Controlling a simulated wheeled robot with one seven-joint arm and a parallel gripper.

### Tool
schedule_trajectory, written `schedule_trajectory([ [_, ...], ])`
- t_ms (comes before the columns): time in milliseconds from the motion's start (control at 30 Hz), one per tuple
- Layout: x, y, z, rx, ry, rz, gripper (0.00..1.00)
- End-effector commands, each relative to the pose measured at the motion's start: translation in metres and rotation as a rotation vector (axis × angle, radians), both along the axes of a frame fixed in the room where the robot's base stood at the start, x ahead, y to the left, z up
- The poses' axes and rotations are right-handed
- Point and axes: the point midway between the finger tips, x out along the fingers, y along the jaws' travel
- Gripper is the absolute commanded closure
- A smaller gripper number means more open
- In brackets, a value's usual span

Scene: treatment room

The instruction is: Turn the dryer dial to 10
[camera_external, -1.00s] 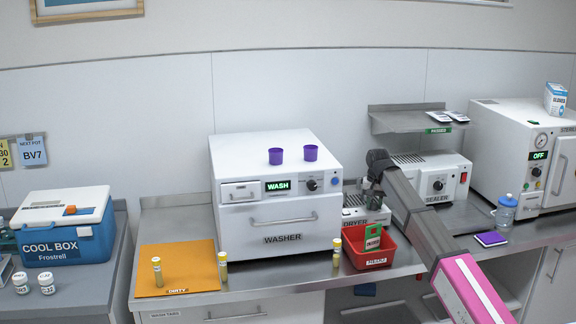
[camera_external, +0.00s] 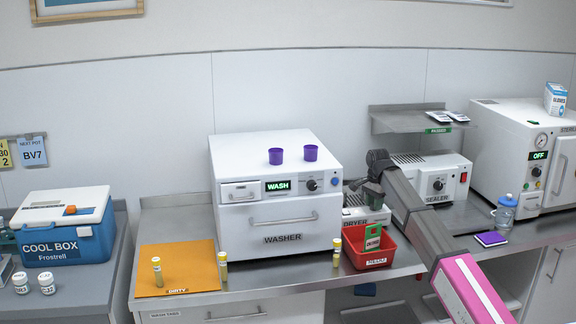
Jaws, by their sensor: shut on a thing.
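The dryer (camera_external: 352,212) is a low white box with a DRYER label, standing between the washer and the sealer. My arm reaches in from the lower right, and my gripper (camera_external: 359,187) is at the top of the dryer. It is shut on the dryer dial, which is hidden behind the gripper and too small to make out. The dial's number and pointer cannot be read from here.
The washer (camera_external: 240,225) stands close on the left and the sealer (camera_external: 437,186) on the right. A red tray (camera_external: 372,262) with a green-and-white packet (camera_external: 372,241) sits in front of the dryer. A yellow-capped vial (camera_external: 336,254) stands beside the tray.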

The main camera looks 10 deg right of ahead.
Motion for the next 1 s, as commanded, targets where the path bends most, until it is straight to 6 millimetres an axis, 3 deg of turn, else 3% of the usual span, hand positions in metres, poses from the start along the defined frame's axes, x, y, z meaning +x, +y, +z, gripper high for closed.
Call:
schedule_trajectory([
  [733, 0.0003, 0.0001, 0.0004, 0.0, -0.001, -0.096, 0.91],
  [767, 0.0003, 0.0001, 0.0004, 0.0, -0.001, -0.096, 0.64],
  [833, 0.0002, 0.0001, 0.0004, 0.0, -0.001, -0.096, 0.42],
  [1000, 0.0002, 0.0001, 0.0002, 0.0, 0.0, -0.095, 0.42],
])
